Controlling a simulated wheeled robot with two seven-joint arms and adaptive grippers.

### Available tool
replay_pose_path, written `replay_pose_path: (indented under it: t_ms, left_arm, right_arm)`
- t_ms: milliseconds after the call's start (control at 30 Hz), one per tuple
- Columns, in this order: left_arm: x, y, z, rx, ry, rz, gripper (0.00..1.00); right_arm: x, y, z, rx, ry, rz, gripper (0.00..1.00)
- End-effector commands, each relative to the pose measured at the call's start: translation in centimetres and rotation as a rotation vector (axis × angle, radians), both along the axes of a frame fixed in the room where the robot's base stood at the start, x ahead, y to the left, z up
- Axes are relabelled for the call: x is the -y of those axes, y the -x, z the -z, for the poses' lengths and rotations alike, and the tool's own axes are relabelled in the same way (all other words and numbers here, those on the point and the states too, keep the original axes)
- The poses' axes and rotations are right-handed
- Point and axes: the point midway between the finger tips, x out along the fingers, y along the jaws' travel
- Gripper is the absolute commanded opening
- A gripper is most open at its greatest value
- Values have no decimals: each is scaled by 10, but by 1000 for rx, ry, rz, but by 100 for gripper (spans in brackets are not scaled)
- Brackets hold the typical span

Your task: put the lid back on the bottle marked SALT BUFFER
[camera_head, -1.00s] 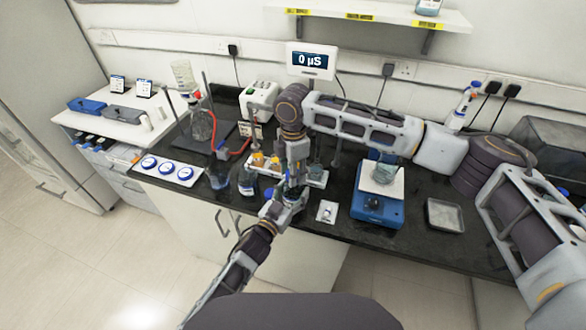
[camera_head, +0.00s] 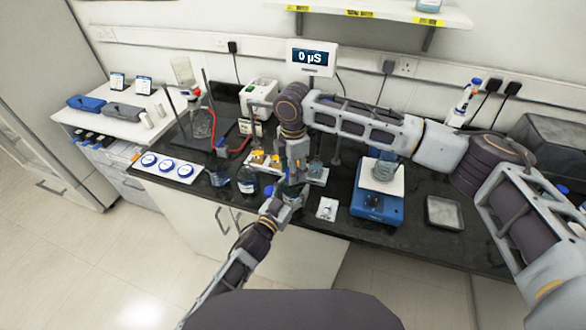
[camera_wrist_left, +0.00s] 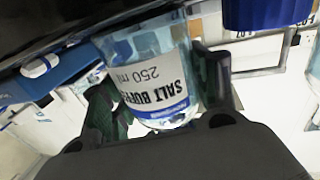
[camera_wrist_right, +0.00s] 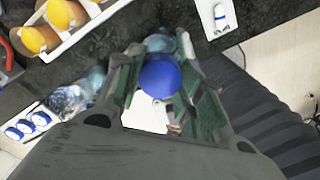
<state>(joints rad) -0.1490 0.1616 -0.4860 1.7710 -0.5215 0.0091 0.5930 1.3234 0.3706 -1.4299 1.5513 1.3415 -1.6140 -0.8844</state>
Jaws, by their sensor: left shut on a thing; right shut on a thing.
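My left gripper (camera_head: 291,196) is shut on the SALT BUFFER bottle (camera_wrist_left: 150,65), a clear bottle with a white label that appears upside down in the left wrist view. Its mouth is hidden there. My right gripper (camera_wrist_right: 155,80) points down and is shut on a round blue lid (camera_wrist_right: 160,76). In the head view the two grippers (camera_head: 297,172) are close together near the bench's front edge, the right one above. They hide most of the bottle and lid, so I cannot tell whether these touch.
A labelled bottle (camera_head: 247,181) stands left of the grippers. A white tray with several blue lids (camera_head: 167,165) lies further left. A blue balance (camera_head: 377,205) stands to the right.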

Motion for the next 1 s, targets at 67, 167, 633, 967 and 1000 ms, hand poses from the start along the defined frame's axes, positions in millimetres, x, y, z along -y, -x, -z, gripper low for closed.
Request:
replay_pose_path:
  t_ms: [67, 167, 633, 967, 1000]
  left_arm:
    - [0, 0, 0, 0, 0, 0, 17]
    - [0, 0, 0, 0, 0, 0, 17]
    - [0, 0, 0, 0, 0, 0, 17]
    - [0, 0, 0, 0, 0, 0, 0]
    - [0, 0, 0, 0, 0, 0, 0]
  right_arm:
    - [0, 0, 1, 0, 0, 0, 27]
    - [0, 0, 2, 0, -1, 0, 27]
    - [0, 0, 8, 0, 0, 0, 27]
    - [-1, 0, 8, 0, -1, 63, 27]
    - [-1, 0, 8, 0, -2, 89, 27]
